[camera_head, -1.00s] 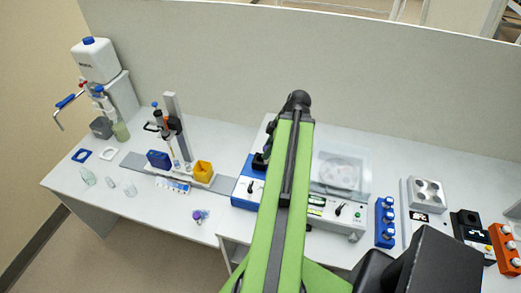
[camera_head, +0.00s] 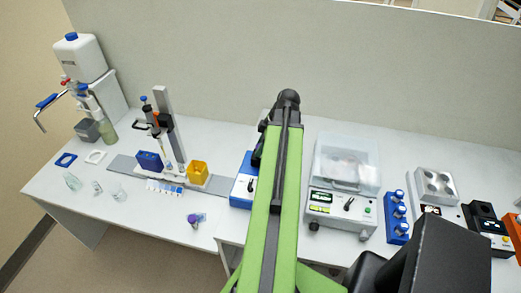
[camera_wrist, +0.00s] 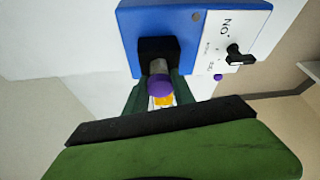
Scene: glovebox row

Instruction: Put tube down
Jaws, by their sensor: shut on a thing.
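A tube with a purple cap (camera_wrist: 160,85) is between the fingers of my gripper (camera_wrist: 159,93) in the wrist view. The gripper is shut on it. The tube's pale body meets the black cup (camera_wrist: 158,47) on the blue device (camera_wrist: 190,20); I cannot tell how deep it sits in the cup. In the head view my arm hides the gripper, the held tube and part of the blue device (camera_head: 241,188).
A clear-lidded machine (camera_head: 345,165) stands just right of my arm. A blue rack (camera_head: 397,218) is further right. A pipette stand (camera_head: 165,115) and yellow box (camera_head: 197,171) are left.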

